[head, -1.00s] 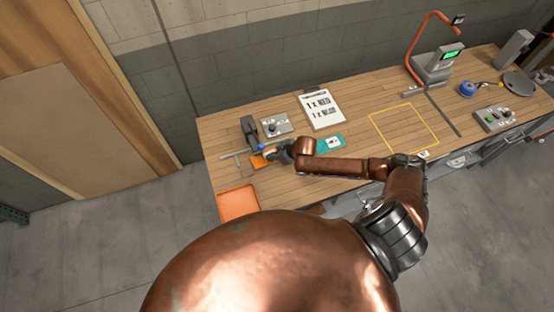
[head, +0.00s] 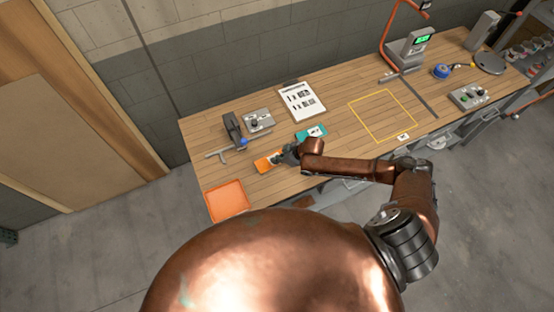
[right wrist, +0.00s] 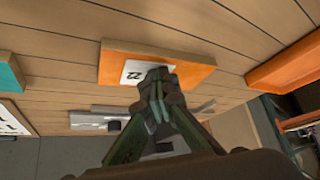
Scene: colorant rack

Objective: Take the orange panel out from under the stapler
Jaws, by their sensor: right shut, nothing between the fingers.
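The orange panel (head: 265,163) lies flat on the wooden bench and bears a white label with a dark mark. In the head view it lies to the right of and nearer than the stapler, a dark upright tool (head: 232,127) with a blue part at its base, with bare wood between them. My right gripper (head: 290,155) is shut and empty at the panel's right end. In the right wrist view its fingertips (right wrist: 158,78) are over the label on the panel (right wrist: 190,68); whether they touch it I cannot tell. My left gripper is not in view.
An orange tray (head: 228,200) stands at the bench's left front corner. A teal card (head: 311,133) lies just behind my right gripper. A grey switch box (head: 258,121) and a clipboard (head: 302,102) lie further back. The yellow-outlined square (head: 383,115) is empty.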

